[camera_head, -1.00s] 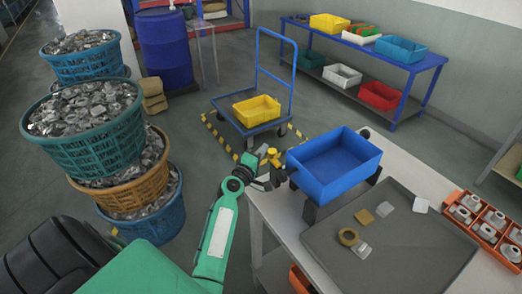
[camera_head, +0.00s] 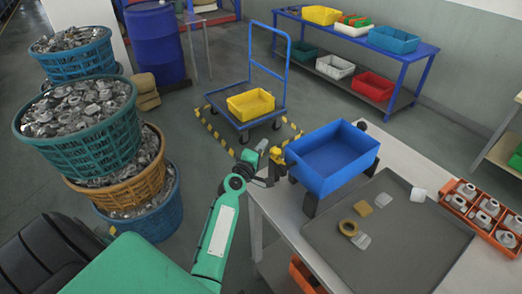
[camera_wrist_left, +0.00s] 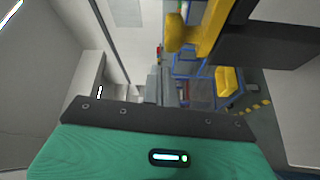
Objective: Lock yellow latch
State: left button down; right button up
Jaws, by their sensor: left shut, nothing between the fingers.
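The yellow latch (camera_head: 277,157) is at the left end of the blue tank (camera_head: 333,158) on the table. In the left wrist view, a rounded yellow end and a yellow bar of it (camera_wrist_left: 190,36) show large at the top. My left gripper (camera_head: 268,175) is shut and empty, close beside the latch at the tank's left end. I cannot tell whether it touches the latch. Its fingertips are small and dark in the head view and partly lost against the latch's mount. My right gripper is not in view.
A grey tray (camera_head: 400,250) with a few small parts lies in front of the tank. An orange divided box (camera_head: 483,213) stands at right. A blue cart (camera_head: 243,118) with a yellow bin (camera_head: 251,104) is behind. Stacked baskets of metal parts (camera_head: 85,130) stand at left.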

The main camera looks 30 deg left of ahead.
pick_arm(q)
jog(key=shift+s+b, duration=1.4)
jog(key=shift+s, duration=3.6)
jog(key=s+d+f+m+g+h, duration=0.5)
jog(key=s+d+f+m+g, duration=0.25)
jog(key=s+d+m, duration=0.4)
jog(key=s+d+f+m+g+y, duration=0.2)
jog(key=s+m+g, duration=0.2)
jog(key=s, duration=0.4)
jog(key=s+d+f+m+g+y, duration=0.1)
jog(key=s+f+m+g, duration=0.25)
jog(key=s, duration=0.45)
notch_tip(320, 180, down, 30)
jog(key=s+g, duration=0.1)
jog(key=s+a+f+g, duration=0.1)
jog(key=s+a+f, duration=0.2)
jog(key=s+f, duration=1.6)
jog(key=shift+s+f+m+g, duration=0.2)
jog(key=shift+f+m+g, duration=0.1)
jog(key=shift+f, duration=0.05)
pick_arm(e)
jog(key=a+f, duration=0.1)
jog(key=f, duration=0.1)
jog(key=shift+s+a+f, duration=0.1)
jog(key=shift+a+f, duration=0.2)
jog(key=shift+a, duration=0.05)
